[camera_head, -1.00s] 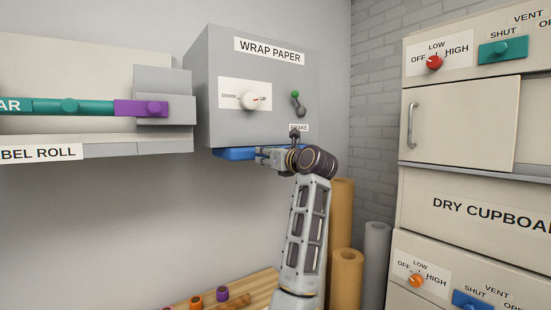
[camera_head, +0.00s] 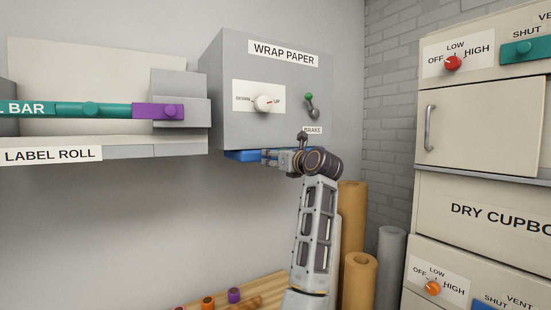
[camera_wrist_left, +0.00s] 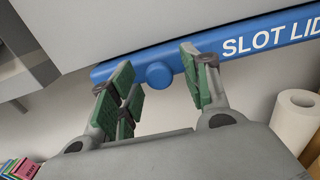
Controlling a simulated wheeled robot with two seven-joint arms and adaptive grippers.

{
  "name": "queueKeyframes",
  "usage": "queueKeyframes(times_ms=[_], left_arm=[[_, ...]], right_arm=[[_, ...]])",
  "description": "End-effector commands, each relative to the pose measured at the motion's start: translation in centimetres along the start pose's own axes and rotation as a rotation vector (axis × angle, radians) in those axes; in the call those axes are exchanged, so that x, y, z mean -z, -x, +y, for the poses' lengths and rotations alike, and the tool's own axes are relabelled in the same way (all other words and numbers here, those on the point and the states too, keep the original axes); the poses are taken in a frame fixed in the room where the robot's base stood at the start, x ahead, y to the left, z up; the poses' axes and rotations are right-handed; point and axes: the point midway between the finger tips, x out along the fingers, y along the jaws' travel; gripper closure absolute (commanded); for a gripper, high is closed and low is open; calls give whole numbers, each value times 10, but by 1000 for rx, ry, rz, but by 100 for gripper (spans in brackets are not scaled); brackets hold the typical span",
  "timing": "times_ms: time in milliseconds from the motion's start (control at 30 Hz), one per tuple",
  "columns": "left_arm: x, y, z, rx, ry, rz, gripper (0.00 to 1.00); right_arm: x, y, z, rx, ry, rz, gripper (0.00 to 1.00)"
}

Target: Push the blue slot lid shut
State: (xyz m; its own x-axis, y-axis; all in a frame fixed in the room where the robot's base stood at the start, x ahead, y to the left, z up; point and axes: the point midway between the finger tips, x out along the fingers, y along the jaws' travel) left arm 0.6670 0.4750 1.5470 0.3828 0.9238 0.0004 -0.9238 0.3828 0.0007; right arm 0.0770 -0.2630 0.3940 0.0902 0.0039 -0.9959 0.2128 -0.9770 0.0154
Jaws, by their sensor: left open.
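The blue slot lid (camera_head: 243,155) runs along the bottom edge of the grey wrap paper box (camera_head: 232,100). In the left wrist view the lid (camera_wrist_left: 220,44) carries the words "SLOT LID" and a round blue knob (camera_wrist_left: 159,75). My left gripper (camera_head: 272,157) is at the lid's underside in the head view and hides part of it. In the left wrist view my left gripper (camera_wrist_left: 158,84) is open, with its green-padded fingers on either side of the knob. I cannot tell whether a pad touches it. My right gripper is not in view.
The box has an up-down knob (camera_head: 264,103) and a brake lever (camera_head: 311,105). The label roll shelf (camera_head: 150,150) is at left. Brown paper rolls (camera_head: 358,275) stand below, and the dry cupboard (camera_head: 470,205) is at right.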

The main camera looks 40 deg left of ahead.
Motion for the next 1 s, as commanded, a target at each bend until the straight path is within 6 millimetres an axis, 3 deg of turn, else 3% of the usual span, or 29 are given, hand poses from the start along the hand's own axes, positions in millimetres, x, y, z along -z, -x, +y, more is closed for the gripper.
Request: queueKeyframes(times_ms=[367,1000], left_arm=[[0,12,-1,2,0,1,53],[1,90,-1,2,0,2,53]], right_arm=[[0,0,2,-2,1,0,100],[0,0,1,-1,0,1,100]])
